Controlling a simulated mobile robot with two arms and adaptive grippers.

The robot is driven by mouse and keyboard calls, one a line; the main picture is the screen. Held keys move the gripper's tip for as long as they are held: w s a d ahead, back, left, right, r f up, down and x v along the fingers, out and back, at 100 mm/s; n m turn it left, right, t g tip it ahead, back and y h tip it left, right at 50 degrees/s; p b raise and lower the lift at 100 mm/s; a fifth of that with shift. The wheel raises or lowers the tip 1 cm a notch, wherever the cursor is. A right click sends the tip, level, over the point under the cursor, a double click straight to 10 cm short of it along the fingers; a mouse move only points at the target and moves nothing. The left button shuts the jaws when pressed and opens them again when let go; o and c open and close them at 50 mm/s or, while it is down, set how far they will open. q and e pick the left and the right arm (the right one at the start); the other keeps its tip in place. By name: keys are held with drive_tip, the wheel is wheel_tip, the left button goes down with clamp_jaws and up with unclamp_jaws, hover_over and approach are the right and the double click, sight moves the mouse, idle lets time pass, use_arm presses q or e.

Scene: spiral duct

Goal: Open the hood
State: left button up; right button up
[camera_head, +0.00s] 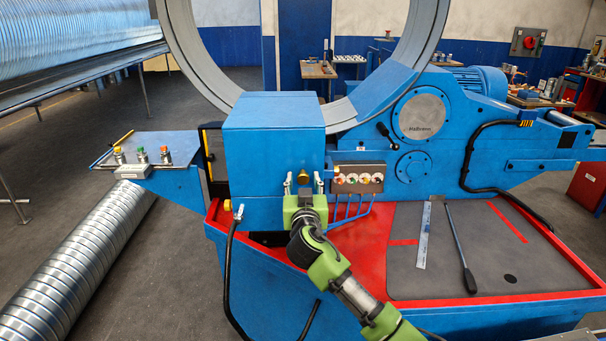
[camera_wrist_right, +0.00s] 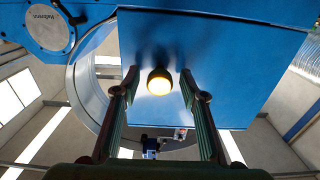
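The hood is a blue box-shaped cover (camera_head: 262,140) on the machine, below the large ring, and looks closed. A small brass-coloured knob (camera_head: 303,176) sits low on its front, near its right side. My right gripper (camera_head: 303,180) is in front of the hood with a finger on each side of the knob. In the right wrist view the hood (camera_wrist_right: 220,45) fills the top and the knob (camera_wrist_right: 160,80) shows between the fingertips, with a gap on both sides. The right gripper (camera_wrist_right: 160,86) is open and empty. My left gripper is not in view.
A control panel with several buttons (camera_head: 358,178) is just right of my gripper. A side console (camera_head: 145,155) stands left. A ruler (camera_head: 424,235) and a long-handled tool (camera_head: 461,250) lie on the grey mat at right. A black hose (camera_head: 229,270) hangs at front left.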

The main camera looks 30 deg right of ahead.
drive_tip(key=shift+w+d, duration=0.35)
drive_tip(key=shift+w, duration=0.2)
clamp_jaws()
drive_tip(key=shift+r, duration=0.15)
